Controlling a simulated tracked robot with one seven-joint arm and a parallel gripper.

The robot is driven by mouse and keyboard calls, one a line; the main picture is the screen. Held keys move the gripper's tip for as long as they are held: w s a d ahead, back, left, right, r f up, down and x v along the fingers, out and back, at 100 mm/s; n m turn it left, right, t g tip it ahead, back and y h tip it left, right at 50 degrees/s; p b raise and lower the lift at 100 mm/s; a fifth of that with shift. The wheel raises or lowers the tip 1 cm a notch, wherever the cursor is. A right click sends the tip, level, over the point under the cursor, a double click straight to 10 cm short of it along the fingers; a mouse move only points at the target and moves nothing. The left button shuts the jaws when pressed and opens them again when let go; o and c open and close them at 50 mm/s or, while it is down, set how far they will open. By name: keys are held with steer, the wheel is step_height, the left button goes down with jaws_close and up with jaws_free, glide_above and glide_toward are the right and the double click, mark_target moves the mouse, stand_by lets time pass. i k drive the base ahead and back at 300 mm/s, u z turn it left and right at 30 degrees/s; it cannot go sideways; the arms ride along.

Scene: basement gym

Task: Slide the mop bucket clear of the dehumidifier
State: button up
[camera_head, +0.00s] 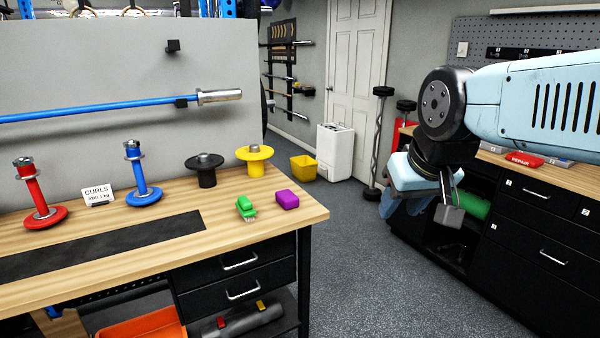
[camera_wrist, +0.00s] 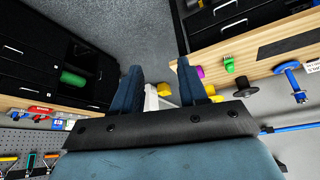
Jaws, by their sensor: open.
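The yellow mop bucket (camera_head: 303,168) stands upright on the floor at the back, just left of the white dehumidifier (camera_head: 335,155). They look close together; I cannot tell if they touch. The bench corner is in front and left of the bucket. In the wrist view, the bucket (camera_wrist: 163,88) and part of the dehumidifier (camera_wrist: 151,101) show small and far off between the fingers. My gripper (camera_head: 418,207) is open and empty, held in the air at the right, well short of both. Its two blue fingers (camera_wrist: 159,72) show apart in the wrist view.
A black cabinet (camera_head: 545,235) lines the right. Bars stand by the door (camera_head: 357,85). The grey floor (camera_head: 360,265) between is clear.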

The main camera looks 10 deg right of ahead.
mark_target(304, 168)
steer(key=z, duration=0.7)
steer(key=i, duration=3.85)
steer(key=u, duration=1.45)
steer(key=i, duration=0.3)
steer(key=z, duration=0.15)
